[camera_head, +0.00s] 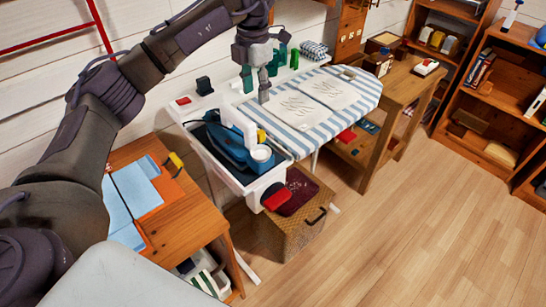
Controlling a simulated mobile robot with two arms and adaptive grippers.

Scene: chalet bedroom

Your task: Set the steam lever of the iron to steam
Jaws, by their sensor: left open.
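The iron has a blue body (228,148) and sits on a dark rest at the near left end of the striped ironing board (330,115). A white upright part and a round white piece show at its right side. The steam lever is too small to make out. My left gripper (262,94) hangs above the board, beyond the iron and apart from it, with its fingers pointing down. It is open, and I see nothing held in it. My right gripper is not in view.
Green items (247,78) stand behind my left gripper. Flat pale cloths lie on the board. A wicker box (283,232) stands below it. A wooden table (178,222) with blue and orange folders is at the left. The floor (420,230) at right is clear.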

